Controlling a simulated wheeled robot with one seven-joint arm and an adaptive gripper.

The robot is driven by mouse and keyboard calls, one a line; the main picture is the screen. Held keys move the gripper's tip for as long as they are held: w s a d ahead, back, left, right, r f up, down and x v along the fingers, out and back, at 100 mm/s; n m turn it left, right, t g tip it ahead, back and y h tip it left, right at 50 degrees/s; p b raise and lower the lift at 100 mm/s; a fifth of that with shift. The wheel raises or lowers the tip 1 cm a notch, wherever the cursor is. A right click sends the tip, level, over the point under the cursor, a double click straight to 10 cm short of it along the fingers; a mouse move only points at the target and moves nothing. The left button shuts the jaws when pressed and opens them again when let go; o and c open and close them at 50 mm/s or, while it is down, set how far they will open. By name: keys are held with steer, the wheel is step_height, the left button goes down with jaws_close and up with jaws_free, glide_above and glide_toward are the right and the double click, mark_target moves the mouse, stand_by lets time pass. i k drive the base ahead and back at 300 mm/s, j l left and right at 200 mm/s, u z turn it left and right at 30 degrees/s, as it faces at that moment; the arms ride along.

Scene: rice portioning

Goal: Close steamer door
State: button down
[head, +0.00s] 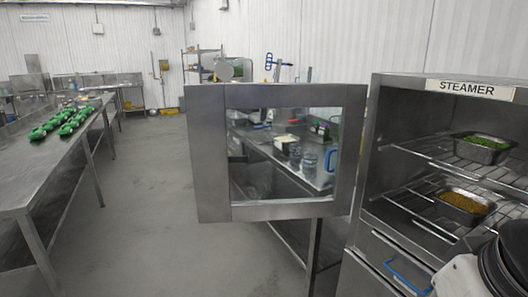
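The steamer (450,101) stands at the right, with a "STEAMER" label on its top edge. Its door (209,150) is wide open, swung out to the left of the cabinet. Inside the steamer, a metal tray of green food (486,142) sits on the upper wire rack. A tray of brown-yellow food (464,201) sits on the lower rack. My gripper is not in view; only a white and black part of my arm shows at the lower right.
A blue handle (408,275) sits on the steel front below the steamer's opening. A long steel table (38,180) with green items stands at the left. A counter with containers shows through the door's window. The grey floor (150,215) between is clear.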

mark_target(206, 104)
steer(key=j+u, duration=0.1)
steer(key=u, duration=0.3)
steer(key=i+u, duration=0.1)
steer(key=u, duration=0.3)
steer(key=i+j+u, duration=0.1)
steer(key=u, duration=0.7)
steer(key=i+z, duration=0.1)
steer(key=i, duration=0.55)
steer(key=i+j+z, duration=0.15)
steer(key=i, duration=0.5)
steer(key=i+j+z, duration=0.1)
steer(key=i, duration=0.55)
steer(key=i+l+z, duration=0.15)
steer(key=i+z, duration=0.2)
steer(key=i, duration=0.3)
steer(key=i+z, duration=0.3)
steer(key=i, duration=0.3)
steer(key=i+j+z, duration=0.2)
steer(key=i+z, duration=0.15)
steer(key=i, duration=0.25)
steer(key=i+z, duration=0.4)
steer(key=i+j+z, duration=0.1)
steer(key=z, duration=0.3)
steer(key=i+j+z, duration=0.25)
steer(key=z, duration=0.15)
steer(key=i, duration=0.1)
